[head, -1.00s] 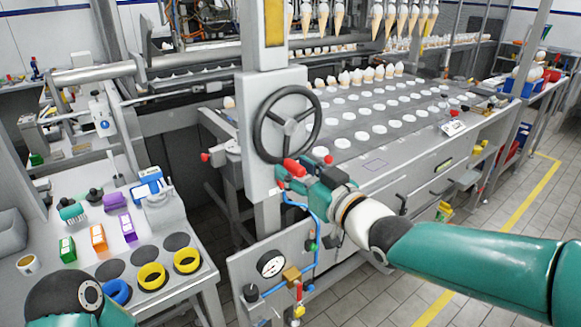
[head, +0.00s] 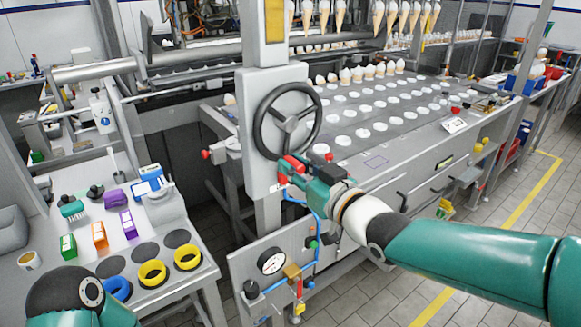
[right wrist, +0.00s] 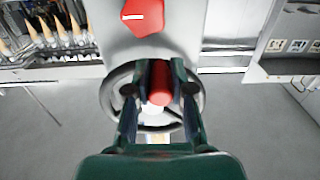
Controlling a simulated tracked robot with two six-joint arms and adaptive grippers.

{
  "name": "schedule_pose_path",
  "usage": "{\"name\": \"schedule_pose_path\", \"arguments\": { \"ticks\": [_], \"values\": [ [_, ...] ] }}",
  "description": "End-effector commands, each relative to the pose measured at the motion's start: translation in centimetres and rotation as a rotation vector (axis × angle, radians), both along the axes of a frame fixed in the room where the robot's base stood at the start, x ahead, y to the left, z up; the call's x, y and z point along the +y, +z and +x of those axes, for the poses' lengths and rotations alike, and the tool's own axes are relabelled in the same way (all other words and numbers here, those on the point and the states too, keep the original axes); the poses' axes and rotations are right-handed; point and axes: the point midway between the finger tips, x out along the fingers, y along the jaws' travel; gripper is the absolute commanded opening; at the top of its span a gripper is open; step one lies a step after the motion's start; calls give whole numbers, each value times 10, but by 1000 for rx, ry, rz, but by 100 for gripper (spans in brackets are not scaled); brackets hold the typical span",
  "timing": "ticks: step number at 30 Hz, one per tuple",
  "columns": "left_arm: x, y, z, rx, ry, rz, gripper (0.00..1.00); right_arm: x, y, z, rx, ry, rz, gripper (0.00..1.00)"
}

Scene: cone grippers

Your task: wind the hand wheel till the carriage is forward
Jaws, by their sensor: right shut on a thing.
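The hand wheel (head: 287,122) is a dark spoked ring on the pale upright column of the machine. My right gripper (head: 288,171) is at the wheel's lower rim, shut on the red handle. In the right wrist view the red handle (right wrist: 160,84) lies between the two fingers of the gripper (right wrist: 159,88), with the wheel's rim (right wrist: 112,85) behind it. The carriage (head: 402,18) with hanging cones seems to be the rack at the top of the machine; I cannot tell its exact position. Only a green and black part of my left arm shows, and its gripper is out of view.
A panel with a pressure gauge (head: 271,261) and blue hose stands below the wheel. A red knob (right wrist: 143,17) shows above the wheel in the wrist view.

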Motion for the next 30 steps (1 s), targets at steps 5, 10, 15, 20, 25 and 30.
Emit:
{"name": "schedule_pose_path", "arguments": {
  "ticks": [5, 10, 15, 20, 25, 30],
  "values": [
    [0, -1, 0, 0, 0, 0, 40, -3, -1, 0, 0, 0, -7, 0],
    [0, -1, 0, 0, 0, 0, 40, -5, -2, 1, -3, -3, -13, 0],
    [0, -2, 0, 1, 0, 0, 40, -6, -3, 2, -8, -5, -21, 0],
    [0, -4, 0, 0, 0, 0, 40, -8, -3, 2, -14, -6, -32, 0],
    [0, -5, 0, 0, 0, 0, 40, -9, -3, 3, -24, -7, -45, 0],
    [0, -9, 0, 0, 0, 0, 40, -12, -5, 5, -39, -9, -68, 0]
  ]
}}
